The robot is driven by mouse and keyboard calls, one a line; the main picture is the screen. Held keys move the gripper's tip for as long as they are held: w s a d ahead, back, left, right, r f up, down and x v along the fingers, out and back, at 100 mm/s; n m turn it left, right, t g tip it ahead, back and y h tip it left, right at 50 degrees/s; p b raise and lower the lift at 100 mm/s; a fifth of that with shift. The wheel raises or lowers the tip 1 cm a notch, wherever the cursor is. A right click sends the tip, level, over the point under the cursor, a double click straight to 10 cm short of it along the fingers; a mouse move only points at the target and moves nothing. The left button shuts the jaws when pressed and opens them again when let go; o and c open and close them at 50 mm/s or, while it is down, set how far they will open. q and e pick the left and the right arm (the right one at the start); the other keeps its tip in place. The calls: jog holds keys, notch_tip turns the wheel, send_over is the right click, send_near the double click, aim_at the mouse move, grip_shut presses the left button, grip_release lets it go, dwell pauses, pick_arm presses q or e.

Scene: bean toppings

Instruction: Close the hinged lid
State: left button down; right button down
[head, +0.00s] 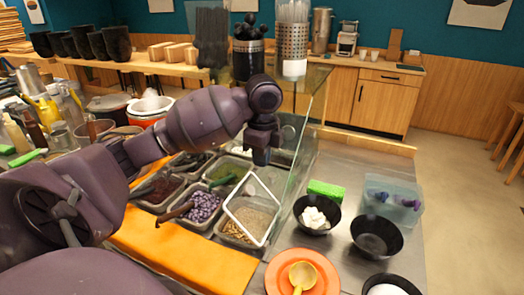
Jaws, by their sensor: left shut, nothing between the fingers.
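A clear hinged lid with a white rim (272,225) shows over the front right topping pan, which holds tan beans (237,232). The lid looks tilted, with its far edge raised; its exact angle is hard to tell. My left gripper (261,160) points down just above and behind the lid's far corner. Its fingers are together and hold nothing. I cannot tell whether the fingertips touch the lid. My right gripper is not in view.
Neighbouring pans hold purple beans (203,207) and green topping (226,172), with handles sticking out. A glass guard (300,165) stands close to the right of the gripper. Black bowls (377,236), an orange plate (322,281) and a clear bin (405,205) sit on the steel counter.

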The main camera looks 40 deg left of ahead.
pick_arm(q)
send_over(252, 192)
jog(key=d, duration=0.3)
notch_tip(252, 192, down, 6)
jog(key=shift+a+f+b, duration=0.35)
jog(key=shift+a+f, duration=1.05)
